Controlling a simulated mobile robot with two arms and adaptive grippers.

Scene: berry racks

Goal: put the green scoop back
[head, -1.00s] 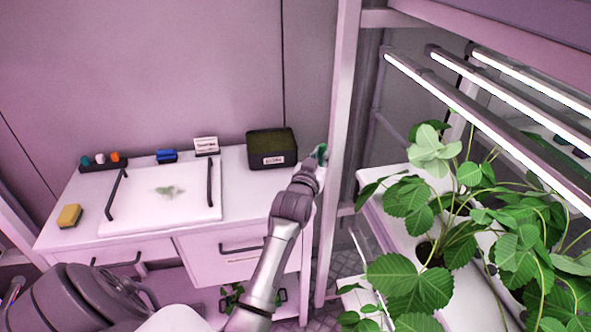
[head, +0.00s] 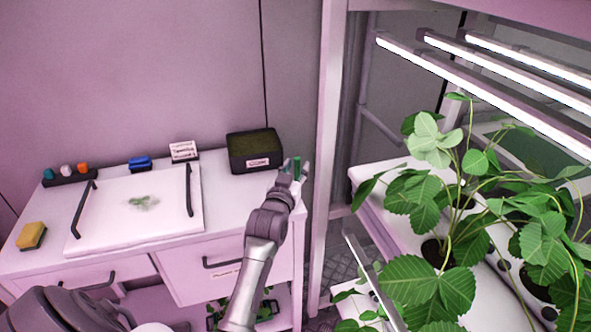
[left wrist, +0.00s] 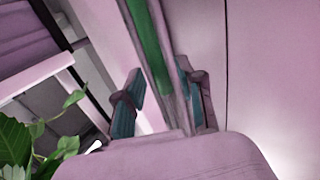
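My left gripper (head: 294,170) is at the right end of the white bench, just right of the dark box. A narrow green piece, which I take for the green scoop (head: 297,164), stands between its fingers. In the left wrist view, the green scoop (left wrist: 150,45) shows as a long green strip running up from between the two teal-padded fingers of my left gripper (left wrist: 162,98). The fingers appear closed on it, though the contact is partly hidden. The scoop's far end is out of that view. My right gripper is not in view.
The dark box (head: 239,161) with a mossy top and a label stands on the bench (head: 219,208). A white tray (head: 120,232), yellow sponge (head: 31,236) and blue item (head: 140,163) lie left. A rack post (head: 326,150) and leafy plants (head: 440,220) are at right.

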